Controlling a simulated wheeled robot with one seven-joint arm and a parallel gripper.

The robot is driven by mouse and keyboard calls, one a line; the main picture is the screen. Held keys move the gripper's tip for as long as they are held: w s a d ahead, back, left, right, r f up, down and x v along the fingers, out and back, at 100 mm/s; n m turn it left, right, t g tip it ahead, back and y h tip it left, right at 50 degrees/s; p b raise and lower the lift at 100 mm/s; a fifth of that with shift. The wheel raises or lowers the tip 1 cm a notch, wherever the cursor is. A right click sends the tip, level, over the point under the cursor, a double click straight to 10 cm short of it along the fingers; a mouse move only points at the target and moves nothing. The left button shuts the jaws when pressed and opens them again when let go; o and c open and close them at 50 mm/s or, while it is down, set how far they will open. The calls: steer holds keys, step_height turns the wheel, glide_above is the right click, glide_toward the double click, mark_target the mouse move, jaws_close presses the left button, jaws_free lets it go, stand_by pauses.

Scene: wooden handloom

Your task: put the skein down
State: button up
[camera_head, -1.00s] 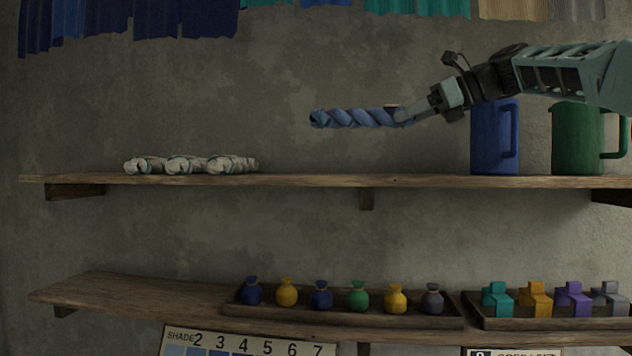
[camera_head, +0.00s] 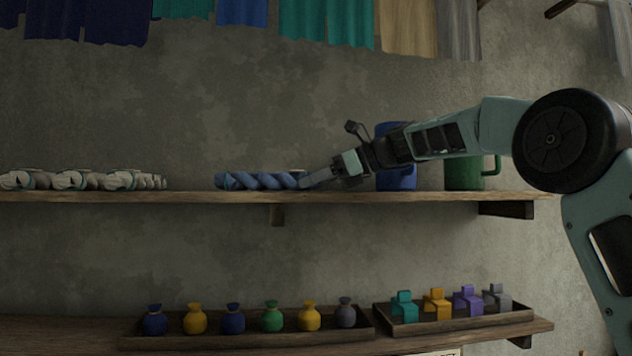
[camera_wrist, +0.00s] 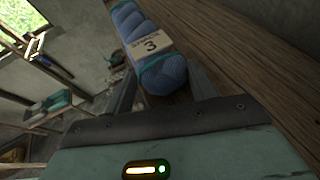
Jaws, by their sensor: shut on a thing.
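The blue twisted skein (camera_head: 250,181) lies level along the upper shelf (camera_head: 230,198) in the head view. Its underside is at or very near the shelf top; I cannot tell whether it touches. My gripper (camera_head: 306,180) is shut on the skein's right end. In the wrist view, the skein (camera_wrist: 165,73) is between the two fingers of my gripper (camera_wrist: 162,84), and a pale label with a 3 (camera_wrist: 150,45) faces the camera. The wooden shelf boards (camera_wrist: 225,45) show beside it.
White skeins (camera_head: 75,180) lie on the shelf to the left, with a bare gap between. A blue mug (camera_head: 397,178) and a green mug (camera_head: 463,173) stand behind my arm. Small pouches and coloured blocks (camera_head: 437,303) sit in trays (camera_head: 250,330) on the lower shelf.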

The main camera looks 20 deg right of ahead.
steer(key=o, duration=1.1)
steer(key=shift+o, duration=0.2)
steer(key=shift+r, duration=0.15)
steer(key=b+v, duration=0.2)
steer(key=v, duration=0.4)
steer(key=shift+d, duration=0.15)
steer(key=shift+s+d+r, duration=0.2)
steer(key=shift+s+d, duration=0.2)
steer(key=shift+d, duration=0.05)
